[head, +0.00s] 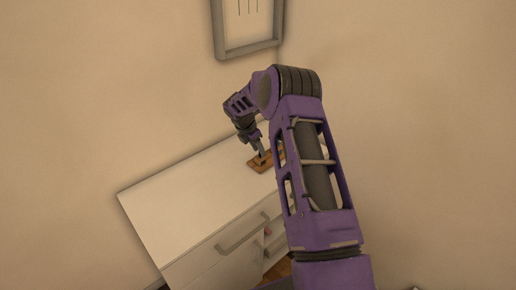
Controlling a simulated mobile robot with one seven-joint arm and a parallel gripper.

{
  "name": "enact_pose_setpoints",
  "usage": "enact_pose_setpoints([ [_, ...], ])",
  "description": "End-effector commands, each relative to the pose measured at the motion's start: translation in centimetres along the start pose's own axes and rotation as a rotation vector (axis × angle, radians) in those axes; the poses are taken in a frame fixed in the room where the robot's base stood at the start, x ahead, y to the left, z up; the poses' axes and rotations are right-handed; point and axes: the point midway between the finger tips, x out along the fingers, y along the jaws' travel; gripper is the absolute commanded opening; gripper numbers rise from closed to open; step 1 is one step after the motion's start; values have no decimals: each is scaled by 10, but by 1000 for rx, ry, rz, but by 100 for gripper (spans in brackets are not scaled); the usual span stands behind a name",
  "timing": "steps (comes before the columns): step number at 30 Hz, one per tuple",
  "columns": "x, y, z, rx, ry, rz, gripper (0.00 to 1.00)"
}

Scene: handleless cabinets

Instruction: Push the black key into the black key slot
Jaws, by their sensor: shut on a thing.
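My gripper (261,153) points down over a small brown wooden block (256,164) on the top of a white cabinet. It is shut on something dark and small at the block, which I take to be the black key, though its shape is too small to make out. The black key slot cannot be told apart at this size. My purple arm hides the right part of the block.
The white cabinet top (185,193) is clear to the left of the block. The cabinet front has a bar handle (242,233). A framed picture (248,49) hangs on the wall behind. My arm hides the cabinet's right side.

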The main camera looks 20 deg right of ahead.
Motion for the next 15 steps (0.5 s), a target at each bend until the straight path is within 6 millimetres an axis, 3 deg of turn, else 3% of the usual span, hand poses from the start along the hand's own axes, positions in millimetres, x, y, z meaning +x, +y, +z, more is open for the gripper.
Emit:
enact_pose_setpoints([
  [15,13,0,-5,0,0,-1,0],
])
